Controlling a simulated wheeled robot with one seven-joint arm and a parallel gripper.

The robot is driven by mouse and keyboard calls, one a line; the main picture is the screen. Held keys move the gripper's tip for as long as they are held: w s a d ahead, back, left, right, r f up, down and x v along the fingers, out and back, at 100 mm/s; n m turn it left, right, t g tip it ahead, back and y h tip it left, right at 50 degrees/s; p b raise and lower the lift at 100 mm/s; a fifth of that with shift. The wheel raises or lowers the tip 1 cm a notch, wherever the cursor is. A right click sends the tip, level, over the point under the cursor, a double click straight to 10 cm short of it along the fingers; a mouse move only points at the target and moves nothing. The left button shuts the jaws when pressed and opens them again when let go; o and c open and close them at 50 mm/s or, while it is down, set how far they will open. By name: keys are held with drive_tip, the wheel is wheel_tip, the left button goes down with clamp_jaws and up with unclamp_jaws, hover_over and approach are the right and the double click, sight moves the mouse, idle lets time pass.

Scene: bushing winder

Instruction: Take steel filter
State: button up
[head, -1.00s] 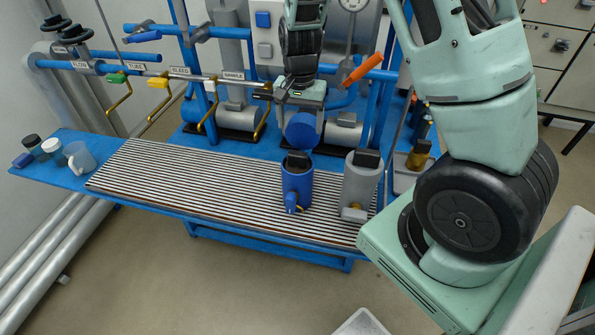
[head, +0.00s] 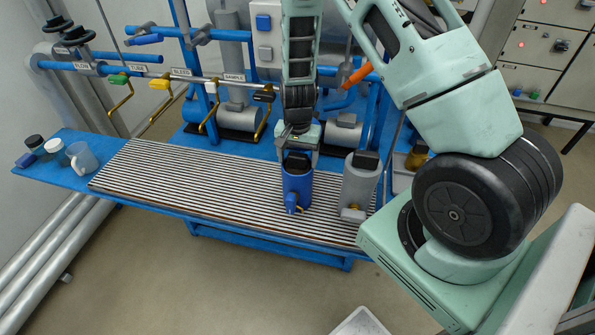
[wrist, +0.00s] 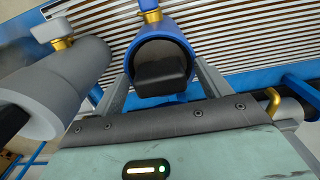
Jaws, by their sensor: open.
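The steel filter, a grey canister (head: 359,186) with a black top and a brass fitting low on its front, stands on the slatted bench top. It also shows in the wrist view at the left (wrist: 60,85). Just left of it in the head view stands a blue canister (head: 297,187) with a black top. My gripper (head: 297,152) is open and points down at the blue canister's top. In the wrist view its fingers lie on either side of the blue canister (wrist: 163,42); I cannot tell whether they touch it. The steel filter is outside the fingers.
The slatted bench top (head: 190,175) is clear left of the canisters. A glass mug (head: 82,158) and small jars (head: 54,146) stand at its left end. Pipes with coloured valve handles (head: 160,84) run behind. An orange handle (head: 357,76) is near my arm.

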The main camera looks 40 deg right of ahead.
drive_tip(key=c, duration=1.4)
